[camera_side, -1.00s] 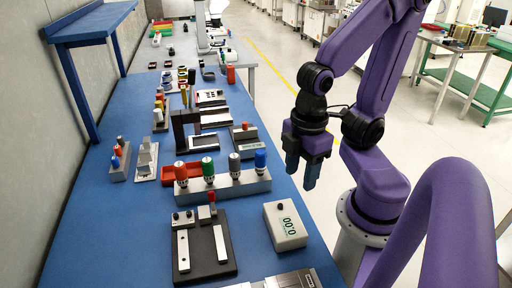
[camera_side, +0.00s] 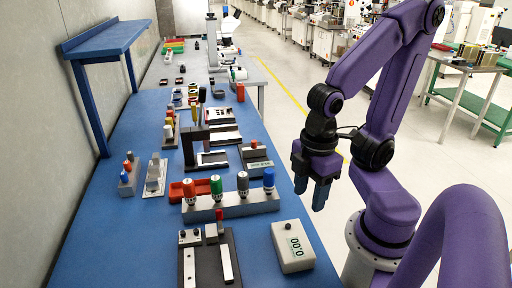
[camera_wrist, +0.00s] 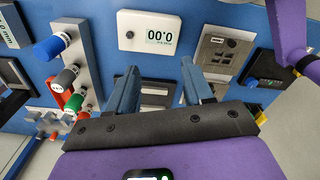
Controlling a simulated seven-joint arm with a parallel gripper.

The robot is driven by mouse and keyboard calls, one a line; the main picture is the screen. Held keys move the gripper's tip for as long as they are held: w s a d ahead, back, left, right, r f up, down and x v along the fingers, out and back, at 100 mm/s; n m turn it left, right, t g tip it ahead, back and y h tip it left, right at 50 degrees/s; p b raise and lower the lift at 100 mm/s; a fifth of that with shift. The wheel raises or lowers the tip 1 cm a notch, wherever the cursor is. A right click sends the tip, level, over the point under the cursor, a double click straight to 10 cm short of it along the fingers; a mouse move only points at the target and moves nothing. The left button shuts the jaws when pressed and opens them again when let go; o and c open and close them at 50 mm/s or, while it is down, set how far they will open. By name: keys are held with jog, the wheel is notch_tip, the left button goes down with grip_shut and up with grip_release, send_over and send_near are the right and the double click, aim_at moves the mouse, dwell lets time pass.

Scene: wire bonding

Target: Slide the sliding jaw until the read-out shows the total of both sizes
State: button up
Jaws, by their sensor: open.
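The slide gauge in the side view is a black base (camera_side: 207,272) with two pale bars. The bar on the right, the sliding jaw (camera_side: 225,262), has a red knob (camera_side: 220,215) at its far end. The read-out box (camera_side: 292,246) stands to its right and shows zeros; it also shows in the wrist view (camera_wrist: 158,31). My gripper (camera_side: 310,192) is open and empty, raised beyond the bench's right edge in the side picture. In the wrist view its two fingers (camera_wrist: 156,76) are spread apart, with a dark fixture partly hidden behind them.
A grey block (camera_side: 232,203) with several coloured knobs stands just behind the gauge. A red tray (camera_side: 196,190) and other fixtures lie farther back. Bare blue bench (camera_side: 115,245) lies left of the gauge. A blue shelf (camera_side: 105,40) stands at the far left.

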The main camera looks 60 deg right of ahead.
jog(key=shift+c, duration=0.2)
jog(key=w+d+r+m, duration=0.2)
jog(key=w+m, duration=0.1)
jog(key=w, duration=0.8)
jog(key=w+d+r+m, duration=0.2)
jog(key=w+d, duration=0.1)
jog(key=w, duration=0.9)
jog(key=m, duration=0.5)
send_over(254, 141)
notch_tip(254, 141, down, 17)
jog(key=shift+f, duration=0.1)
grip_shut()
